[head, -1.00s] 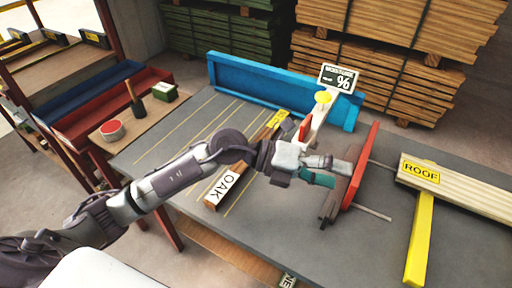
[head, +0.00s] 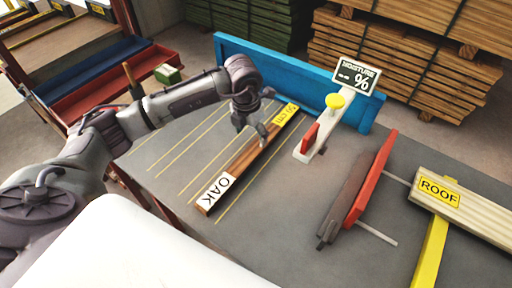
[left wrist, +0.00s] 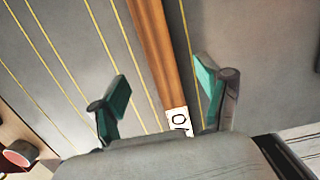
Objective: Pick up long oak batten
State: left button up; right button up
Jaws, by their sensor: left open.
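The long oak batten (head: 245,159) lies on the grey table, running from a white OAK label at its near end to a yellow length label at its far end. My left gripper (head: 251,127) is open, pointing down over the far half of the batten. In the left wrist view, the brown batten (left wrist: 155,45) runs between the spread teal-padded fingers of the left gripper (left wrist: 162,85), nearer the right finger. Part of its OAK label is hidden by the gripper body. My right gripper is not in view.
A moisture meter (head: 318,130) with a yellow knob stands right of the batten. A red clamp-like fixture (head: 370,178) and a pale ROOF beam (head: 462,208) are farther right. A blue fence (head: 290,82) bounds the table's back. The grey table (head: 270,225) has free room in front.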

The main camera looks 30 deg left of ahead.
aim_at(255, 148)
pick_arm(q)
jog(key=shift+w+f, duration=0.2)
jog(key=shift+f, duration=0.95)
jog(key=shift+w+f+p, duration=0.3)
jog(key=shift+f, duration=0.25)
jog(key=f, duration=0.1)
jog(key=w+f+p, duration=0.1)
jog(key=f, duration=0.1)
jog(key=shift+d+f, duration=0.1)
jog(key=shift+f, duration=0.15)
jog(key=shift+w+f, duration=0.15)
jog(key=shift+f, duration=0.35)
jog(key=shift+r, duration=0.1)
grip_shut()
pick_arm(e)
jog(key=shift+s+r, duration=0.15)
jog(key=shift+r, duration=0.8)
